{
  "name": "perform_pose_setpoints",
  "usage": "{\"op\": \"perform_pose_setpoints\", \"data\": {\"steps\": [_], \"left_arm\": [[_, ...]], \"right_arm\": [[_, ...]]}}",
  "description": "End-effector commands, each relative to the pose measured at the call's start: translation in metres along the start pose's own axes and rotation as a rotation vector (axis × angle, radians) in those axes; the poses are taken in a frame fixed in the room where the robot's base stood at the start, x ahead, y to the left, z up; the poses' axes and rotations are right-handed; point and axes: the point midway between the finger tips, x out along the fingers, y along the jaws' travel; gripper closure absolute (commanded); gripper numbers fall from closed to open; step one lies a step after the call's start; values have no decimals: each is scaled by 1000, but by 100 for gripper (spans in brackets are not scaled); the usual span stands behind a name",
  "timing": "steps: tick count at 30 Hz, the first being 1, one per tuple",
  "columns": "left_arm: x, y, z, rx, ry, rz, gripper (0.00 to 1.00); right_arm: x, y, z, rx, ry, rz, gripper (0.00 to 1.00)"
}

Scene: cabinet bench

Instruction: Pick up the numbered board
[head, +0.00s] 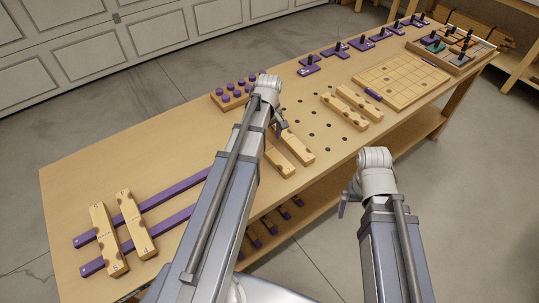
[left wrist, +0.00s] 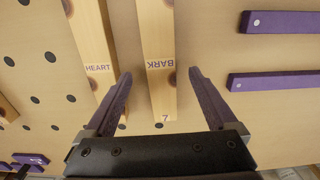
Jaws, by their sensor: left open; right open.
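In the left wrist view, a pale wooden board (left wrist: 160,45) marked "BARK" and with a digit that looks like 7 near its end lies between the open fingers of my left gripper (left wrist: 160,80), not gripped. A second board (left wrist: 95,45) marked "HEART" lies left of it. In the head view, this pair of boards (head: 298,150) lies beside my left gripper (head: 279,130), partly hidden by my arm. Two more boards (head: 108,235) with digits lie across purple rails at the left. My right gripper (head: 345,204) is off the bench's front edge, empty.
Purple rails (head: 170,200) run along the left of the bench. A peg block (head: 234,94) stands behind my left arm. Another pair of boards (head: 343,111), a grid board (head: 405,80) and a tray (head: 448,60) lie to the right. Small purple stands line the back edge.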

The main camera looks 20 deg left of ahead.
Motion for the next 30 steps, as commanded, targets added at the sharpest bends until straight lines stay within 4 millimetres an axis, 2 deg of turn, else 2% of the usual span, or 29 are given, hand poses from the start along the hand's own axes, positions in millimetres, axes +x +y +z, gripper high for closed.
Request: {"op": "perform_pose_setpoints", "data": {"steps": [7, 18, 27, 30], "left_arm": [[9, 0, 1, 0, 0, 0, 9], [51, 0, 4, 0, 0, 0, 9], [51, 0, 4, 0, 0, 0, 9], [51, 0, 4, 0, 0, 0, 20]], "right_arm": [[9, -1, -1, 0, 0, 0, 0], [51, -5, -3, 0, 0, 0, 0], [50, -5, -3, 0, 0, 0, 0], [50, -5, -3, 0, 0, 0, 0]]}}
